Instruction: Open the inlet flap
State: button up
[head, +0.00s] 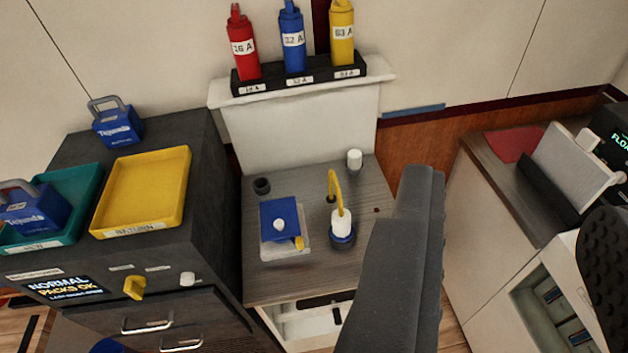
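A blue square flap (280,219) lies flat on a pale plate on the grey counter, and looks closed. It has a white knob on top and a yellow tab (298,243) at its lower right corner. No label marks it as the inlet flap. My gripper (514,198) is open, its two dark fingers wide apart with nothing between them. It is to the right of the flap and apart from it. The left finger covers the right part of the counter.
A white cylinder with a blue base and curved yellow piece (342,228) stands right of the flap. A dark cup (262,186) and white cup (354,159) stand behind. Red, blue and yellow bottles (293,38) stand on the back shelf. A yellow tray (143,232) is left.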

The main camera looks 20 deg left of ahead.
aim_at(279, 218)
jog(key=k, duration=1)
jog(key=u, duration=0.75)
jog(key=i, duration=1.3)
jog(key=z, duration=0.35)
